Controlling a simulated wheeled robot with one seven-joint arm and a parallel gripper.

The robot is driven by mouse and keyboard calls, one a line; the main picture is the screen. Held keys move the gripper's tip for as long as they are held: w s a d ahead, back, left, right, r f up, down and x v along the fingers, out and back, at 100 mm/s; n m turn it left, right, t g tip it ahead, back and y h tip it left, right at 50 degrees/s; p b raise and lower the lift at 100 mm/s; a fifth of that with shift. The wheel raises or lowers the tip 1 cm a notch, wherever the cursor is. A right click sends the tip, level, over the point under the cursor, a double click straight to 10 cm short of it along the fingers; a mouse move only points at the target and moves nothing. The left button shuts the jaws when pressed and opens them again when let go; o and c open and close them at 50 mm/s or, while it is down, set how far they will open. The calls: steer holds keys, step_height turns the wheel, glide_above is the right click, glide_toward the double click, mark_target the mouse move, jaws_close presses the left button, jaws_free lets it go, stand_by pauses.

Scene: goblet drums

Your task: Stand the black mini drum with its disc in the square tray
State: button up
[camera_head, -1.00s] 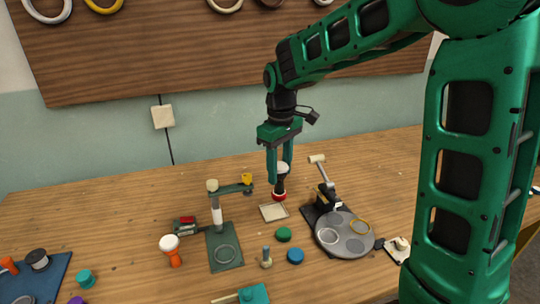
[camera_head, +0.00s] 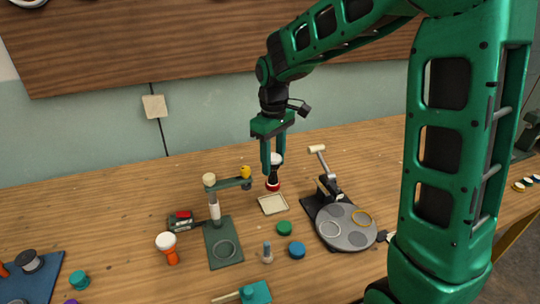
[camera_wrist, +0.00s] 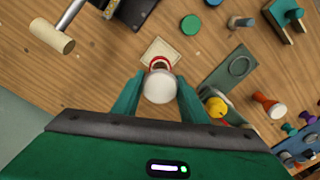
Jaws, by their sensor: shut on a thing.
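The black mini drum (camera_head: 274,173) has a white head, a black waist and a red disc (camera_head: 273,187) at its lower end. My gripper (camera_head: 273,165) is shut on it and holds it upright. The square tray (camera_head: 284,209), pale and shallow, lies on the table just in front of the drum in the head view. In the wrist view, the drum's white head (camera_wrist: 159,88) hides most of its body, and the red disc (camera_wrist: 159,62) overlaps the near corner of the tray (camera_wrist: 150,51). I cannot tell the disc's exact height above the table.
A green stand with a ring base (camera_head: 224,245) and a yellow-tipped arm is left of the tray. A grey turntable (camera_head: 346,228) with a lever is at right. Green (camera_head: 291,226) and blue (camera_head: 297,250) discs lie in front. An orange drum (camera_head: 167,247) stands at left.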

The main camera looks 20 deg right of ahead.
mark_target(273, 179)
steer(key=shift+f, duration=3.5)
steer(key=o, duration=1.5)
steer(key=shift+c, duration=0.2)
steer(key=shift+r, duration=3.5)
steer(key=shift+d, duration=0.1)
